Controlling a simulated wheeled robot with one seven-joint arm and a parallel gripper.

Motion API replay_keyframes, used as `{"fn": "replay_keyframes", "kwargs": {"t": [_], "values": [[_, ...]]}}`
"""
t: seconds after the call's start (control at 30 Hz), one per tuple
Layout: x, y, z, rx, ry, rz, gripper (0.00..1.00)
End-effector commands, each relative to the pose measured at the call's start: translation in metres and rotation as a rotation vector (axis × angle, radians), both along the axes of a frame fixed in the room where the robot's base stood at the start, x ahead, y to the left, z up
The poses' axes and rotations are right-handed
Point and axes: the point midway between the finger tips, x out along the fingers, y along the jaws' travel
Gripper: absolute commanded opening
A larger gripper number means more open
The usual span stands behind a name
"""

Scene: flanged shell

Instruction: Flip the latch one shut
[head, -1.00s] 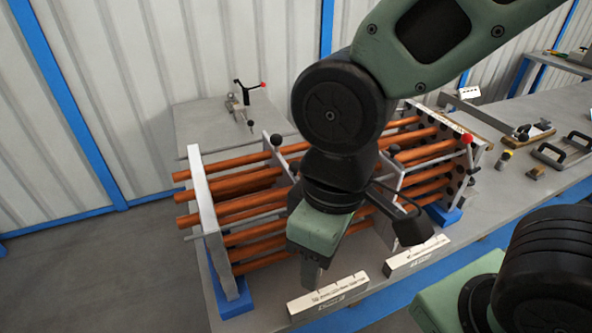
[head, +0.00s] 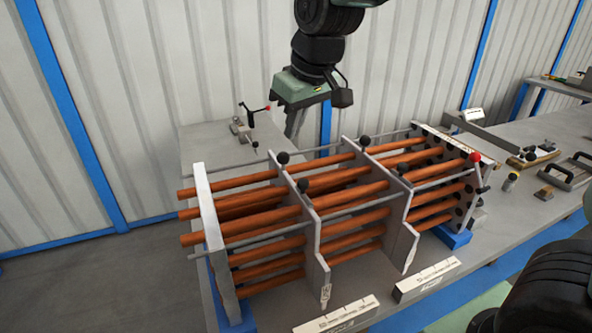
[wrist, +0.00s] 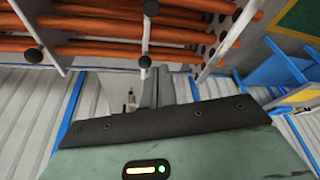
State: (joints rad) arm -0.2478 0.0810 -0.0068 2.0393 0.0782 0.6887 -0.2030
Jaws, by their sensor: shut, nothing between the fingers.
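My gripper (head: 294,122) is shut and empty, fingers pointing down behind the tube rack, above its back edge. In the wrist view its fingers (wrist: 152,92) show below the tubes. A lever clamp with a red knob (head: 267,108) stands on the table at the back left, to the left of my gripper and apart from it. A second red knob (head: 475,157) is at the rack's right end plate. Black ball knobs (head: 283,158) sit on the upper edges of the plates. I cannot tell which of these is latch one; the label print is too small to read.
Copper tubes (head: 270,205) run through upright grey plates (head: 208,230) on blue feet. White labelled blocks (head: 427,278) lie along the front table edge. Tools and handles (head: 565,168) lie to the right. The back-left tabletop (head: 200,140) is mostly clear.

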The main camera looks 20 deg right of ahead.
Motion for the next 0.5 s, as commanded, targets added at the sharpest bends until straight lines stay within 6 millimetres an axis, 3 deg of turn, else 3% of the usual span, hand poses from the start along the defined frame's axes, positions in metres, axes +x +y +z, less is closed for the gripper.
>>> {"fn": "replay_keyframes", "kwargs": {"t": [0.27, 0.5], "values": [[0.002, 0.002, -0.01, 0.0, 0.005, 0.002, 0.0], [0.014, 0.007, -0.05, -0.002, 0.009, 0.002, 0.0]]}}
